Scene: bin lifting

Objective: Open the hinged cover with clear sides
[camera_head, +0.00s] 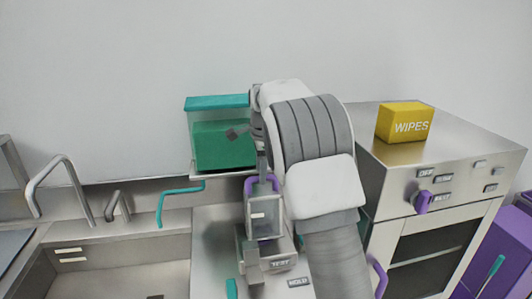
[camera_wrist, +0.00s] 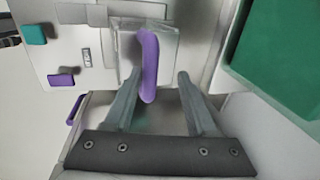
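The cover (camera_head: 263,222) is a see-through box on a steel bench unit, below the middle of the head view. Its purple handle (camera_head: 249,184) is partly hidden by my wrist. In the wrist view, the clear cover (camera_wrist: 125,45) is at the top, with the purple handle (camera_wrist: 150,72) sticking down from it. My gripper (camera_wrist: 158,76) is open, with one finger on each side of the handle. A gap shows beside the handle, at least on the right. The cover appears shut. In the head view my fingers are mostly hidden by my arm.
A green bin (camera_head: 222,146) with clear upper sides and a teal lid (camera_head: 217,102) stands behind the cover. A steel cabinet (camera_head: 440,165) with a yellow wipes box (camera_head: 404,122) is at right. A sink (camera_head: 118,262) is at left.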

